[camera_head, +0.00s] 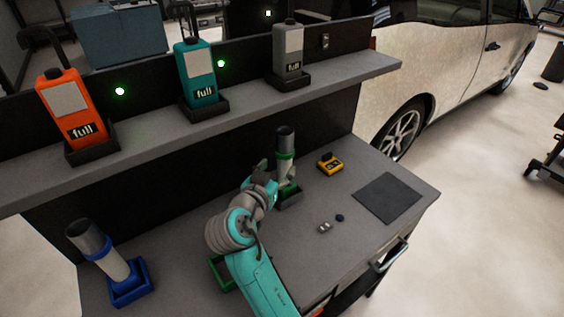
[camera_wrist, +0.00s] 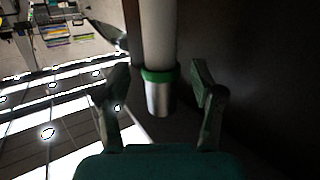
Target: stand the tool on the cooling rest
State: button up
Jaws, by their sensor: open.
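A tool (camera_head: 285,142) with a dark, metallic-looking upper end and a green band stands nearly upright in a dark rest with green trim (camera_head: 290,196) at the back of the bench. My gripper (camera_head: 266,178) is just left of the tool, in front of its lower part. In the wrist view my open fingers (camera_wrist: 160,82) are on either side of the tool's pale body (camera_wrist: 161,35), green band and metal end. Gaps show beside the band. A second tool (camera_head: 98,249), silver with blue, leans in a blue rest (camera_head: 131,285) at the left.
A green-edged holder (camera_head: 218,270) is partly hidden by my arm. A yellow device (camera_head: 329,163), small loose parts (camera_head: 324,228) and a dark mat (camera_head: 388,198) lie to the right. A shelf (camera_head: 240,108) above the bench carries orange, teal and grey bottles labelled "full".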

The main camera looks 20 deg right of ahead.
jog(key=v, duration=0.6)
jog(key=shift+s, duration=0.1)
dwell(0.3)
